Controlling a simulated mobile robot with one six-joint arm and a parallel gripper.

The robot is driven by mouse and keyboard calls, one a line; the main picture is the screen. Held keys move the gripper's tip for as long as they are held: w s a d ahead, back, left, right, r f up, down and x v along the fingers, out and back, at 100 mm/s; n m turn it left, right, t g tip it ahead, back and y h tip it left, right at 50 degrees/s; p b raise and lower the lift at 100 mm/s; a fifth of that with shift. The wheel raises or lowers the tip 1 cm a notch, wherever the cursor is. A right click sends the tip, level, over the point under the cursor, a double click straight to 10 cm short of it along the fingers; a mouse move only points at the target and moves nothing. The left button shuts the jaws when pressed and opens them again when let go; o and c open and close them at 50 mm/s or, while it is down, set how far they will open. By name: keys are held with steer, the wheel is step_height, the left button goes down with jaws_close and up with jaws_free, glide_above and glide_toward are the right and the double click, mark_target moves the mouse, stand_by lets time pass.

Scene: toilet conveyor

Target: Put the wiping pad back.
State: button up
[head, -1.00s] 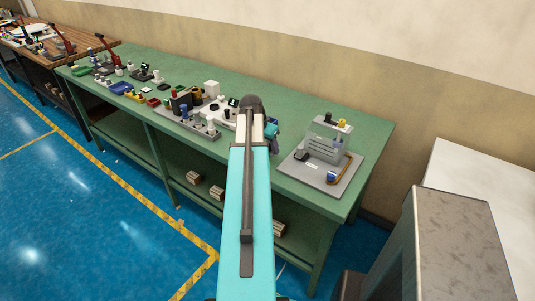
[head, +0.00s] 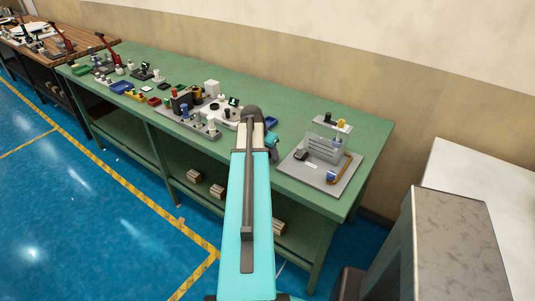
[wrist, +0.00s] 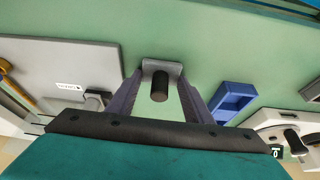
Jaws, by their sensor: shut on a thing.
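My gripper's two dark fingers are shut on the wiping pad (wrist: 161,68), a small grey block with a black knob-like handle. In the wrist view, it sits between the fingertips with green table top beyond it. I cannot tell whether the pad touches the table. In the head view, my gripper (head: 272,144) shows only partly at the right side of my arm, and the pad is hidden. A small open blue tray (wrist: 232,96) lies beside my gripper, to the right in the wrist view. It looks empty, and also shows behind my gripper in the head view (head: 271,122).
A grey plate (head: 322,183) with a clear block, posts and an orange-brown curved part stands right of my gripper. A white device (wrist: 280,125) stands beyond the blue tray. Many small items crowd the left of the green table (head: 370,130). Its right back is free.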

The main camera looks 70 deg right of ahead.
steer(key=o, duration=1)
steer(key=shift+r, duration=0.1)
steer(key=shift+r, duration=0.1)
steer(key=shift+b+v, duration=1.55)
steer(key=shift+v, duration=4.4)
steer(key=shift+a, duration=0.1)
